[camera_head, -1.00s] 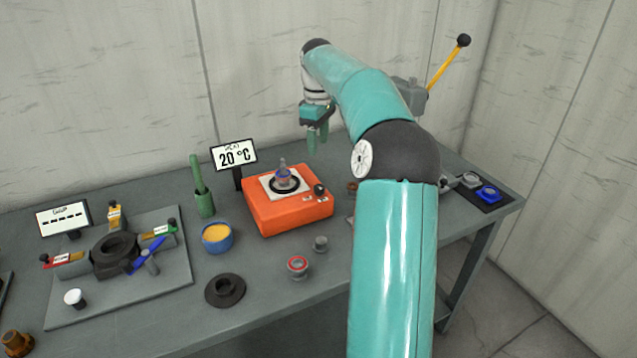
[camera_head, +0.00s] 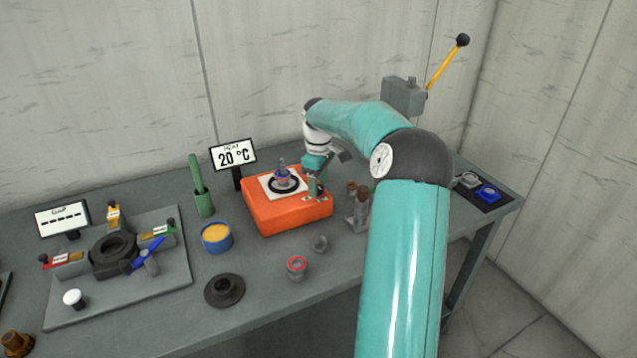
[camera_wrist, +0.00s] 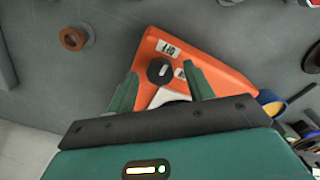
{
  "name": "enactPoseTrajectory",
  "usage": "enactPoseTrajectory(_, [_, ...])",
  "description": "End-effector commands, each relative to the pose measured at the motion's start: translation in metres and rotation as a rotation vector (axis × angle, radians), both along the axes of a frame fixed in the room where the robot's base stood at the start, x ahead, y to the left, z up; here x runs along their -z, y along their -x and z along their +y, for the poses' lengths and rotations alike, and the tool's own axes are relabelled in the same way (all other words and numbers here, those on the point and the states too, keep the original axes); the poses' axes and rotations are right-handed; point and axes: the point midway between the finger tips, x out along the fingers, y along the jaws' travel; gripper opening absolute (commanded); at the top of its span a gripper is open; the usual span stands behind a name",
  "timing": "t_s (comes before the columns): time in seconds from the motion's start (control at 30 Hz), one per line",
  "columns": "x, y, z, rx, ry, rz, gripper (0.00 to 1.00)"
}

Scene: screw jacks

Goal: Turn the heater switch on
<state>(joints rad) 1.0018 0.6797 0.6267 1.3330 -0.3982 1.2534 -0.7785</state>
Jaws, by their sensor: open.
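The orange heater (camera_head: 290,215) stands on the table with a white top plate, which bears a dark ring and a small blue and grey part. The heater switch is a round dark knob (camera_wrist: 160,70) with a pale mark, near a corner of the orange top in the wrist view, with small white labels beside it. My gripper (camera_head: 315,187) is low at the heater's right end and hides the knob in the head view. In the wrist view my gripper (camera_wrist: 163,85) is open, with one green finger on each side of the knob. I cannot tell whether the fingers touch it.
A sign (camera_head: 234,155) reading 20 °C stands behind the heater. A green holder (camera_head: 203,200) and a blue cup (camera_head: 216,237) stand to its left. Brown and grey parts (camera_head: 358,207) stand close to its right. A grey part (camera_head: 319,243) and a red-rimmed part (camera_head: 297,267) stand in front.

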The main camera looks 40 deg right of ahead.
Motion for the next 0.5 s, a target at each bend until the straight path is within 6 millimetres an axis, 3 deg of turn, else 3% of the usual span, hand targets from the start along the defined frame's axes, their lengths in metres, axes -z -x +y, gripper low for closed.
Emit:
enactPoseTrajectory(0.27, [0.0016,0.0001,0.0000,0.000,0.000,0.000,0.50])
enactPoseTrajectory(0.5, [0.0013,0.0000,0.0000,0.000,0.000,0.000,0.07])
